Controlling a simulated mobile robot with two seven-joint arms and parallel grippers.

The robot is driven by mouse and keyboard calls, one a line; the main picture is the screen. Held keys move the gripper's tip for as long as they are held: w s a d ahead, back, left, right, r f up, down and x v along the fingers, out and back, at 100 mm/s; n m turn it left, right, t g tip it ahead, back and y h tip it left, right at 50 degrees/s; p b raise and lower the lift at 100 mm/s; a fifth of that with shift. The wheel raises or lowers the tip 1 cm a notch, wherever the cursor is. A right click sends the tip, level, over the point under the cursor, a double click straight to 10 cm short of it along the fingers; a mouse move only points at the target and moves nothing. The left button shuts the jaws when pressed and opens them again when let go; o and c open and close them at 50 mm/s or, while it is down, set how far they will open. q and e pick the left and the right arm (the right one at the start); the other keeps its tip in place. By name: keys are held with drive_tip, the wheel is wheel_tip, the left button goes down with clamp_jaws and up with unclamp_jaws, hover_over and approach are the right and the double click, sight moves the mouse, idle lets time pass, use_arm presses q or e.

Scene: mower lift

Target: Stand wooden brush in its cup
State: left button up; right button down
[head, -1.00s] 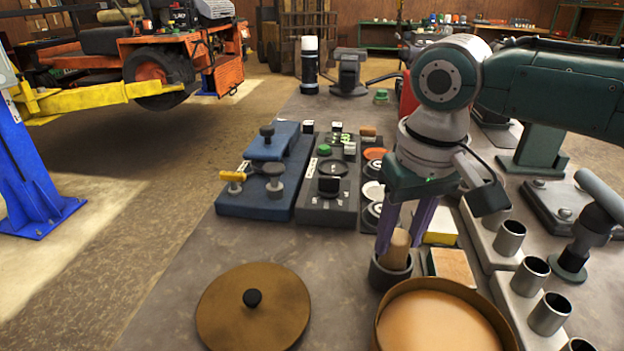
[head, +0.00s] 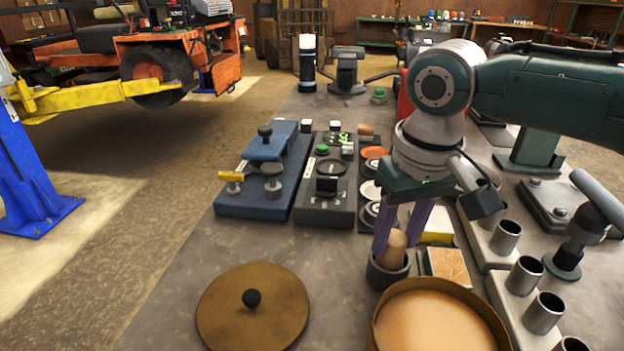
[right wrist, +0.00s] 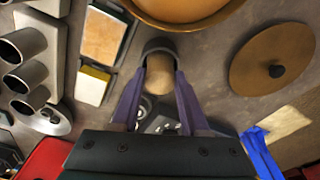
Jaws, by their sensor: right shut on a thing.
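The wooden brush (head: 394,250) shows as a rounded tan end rising from a dark round cup (head: 376,280). Its lower part is hidden inside the cup rim. My right gripper (head: 402,232) is above the cup, with its purple fingers on both sides of the brush, shut on it. In the right wrist view the brush end (right wrist: 159,76) lies between the two fingers and the cup (right wrist: 158,46) sits around it. I cannot tell whether the brush touches the cup floor. My left gripper is in neither view.
A tan-filled round pan (head: 440,318) stands close in front of the cup. A brown lid with a black knob (head: 283,318) lies to the left. A light block (head: 448,264) and metal cups (head: 524,275) are on the right. The bench between lid and blue fixture (head: 232,203) is clear.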

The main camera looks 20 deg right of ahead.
sight(396, 239)
drive_tip(key=shift+f+b, duration=0.35)
drive_tip(key=shift+f, duration=0.25)
drive_tip(key=c, duration=0.7)
unclamp_jaws()
drive_tip(key=r+p, duration=0.4)
drive_tip(key=p, duration=0.1)
drive_tip(key=r+p, duration=0.2)
drive_tip(key=shift+s+p, duration=0.35)
drive_tip(key=r+p, duration=0.1)
drive_tip(key=p, duration=0.1)
drive_tip(key=r+p, duration=0.4)
drive_tip(key=shift+s, duration=0.35)
drive_tip(key=shift+a, duration=0.1)
